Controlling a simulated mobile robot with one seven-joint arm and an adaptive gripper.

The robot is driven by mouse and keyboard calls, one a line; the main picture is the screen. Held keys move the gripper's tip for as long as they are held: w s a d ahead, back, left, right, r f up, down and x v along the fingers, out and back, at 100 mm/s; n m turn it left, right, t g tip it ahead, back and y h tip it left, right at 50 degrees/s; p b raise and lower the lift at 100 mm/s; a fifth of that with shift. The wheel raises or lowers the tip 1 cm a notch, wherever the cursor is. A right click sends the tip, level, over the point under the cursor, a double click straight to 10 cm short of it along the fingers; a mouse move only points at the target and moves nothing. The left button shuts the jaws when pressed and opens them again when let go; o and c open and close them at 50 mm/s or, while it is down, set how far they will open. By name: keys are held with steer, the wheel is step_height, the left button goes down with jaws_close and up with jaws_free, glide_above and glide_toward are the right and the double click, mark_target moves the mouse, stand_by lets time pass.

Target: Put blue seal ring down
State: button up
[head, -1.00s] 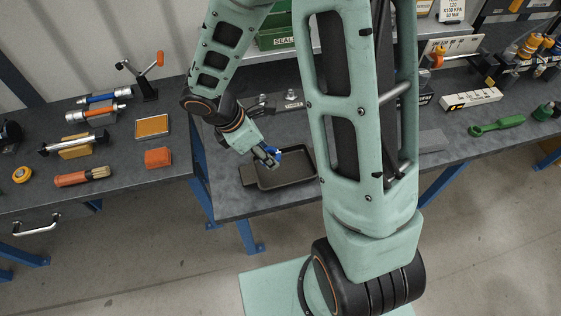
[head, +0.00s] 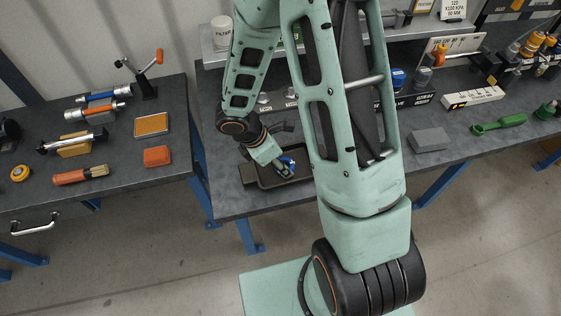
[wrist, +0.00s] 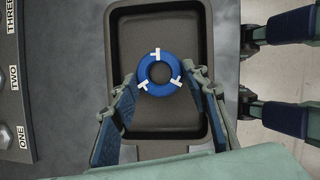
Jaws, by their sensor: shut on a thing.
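The blue seal ring (wrist: 158,91), a thick ring with white tabs, lies between my fingertips in the wrist view. My gripper (wrist: 160,78) is shut on it, a finger at each side. Below is a dark rectangular tray (wrist: 207,45); the ring is over its floor, and I cannot tell whether it touches. In the head view my gripper (head: 286,168) is over the tray (head: 265,185), with a bit of the blue ring (head: 290,161) showing at its fingers. My arm hides the tray's right part.
A dark panel marked ONE, TWO, THREE (wrist: 22,110) lies left of the tray in the wrist view. A grey block (head: 430,140) and green wrench (head: 498,124) lie to the right. The left bench (head: 110,190) holds several tools. The bench's front edge is close to the tray.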

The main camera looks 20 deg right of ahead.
steer(key=shift+f, duration=0.2)
steer(key=o, duration=1)
steer(key=shift+r, duration=0.15)
steer(key=shift+r, duration=0.25)
steer(key=p+v, duration=0.1)
steer(key=v, duration=1)
steer(key=shift+a+r+p, duration=0.2)
steer(key=shift+r+p, duration=0.05)
steer(key=shift+p, duration=0.1)
steer(key=shift+s, duration=0.1)
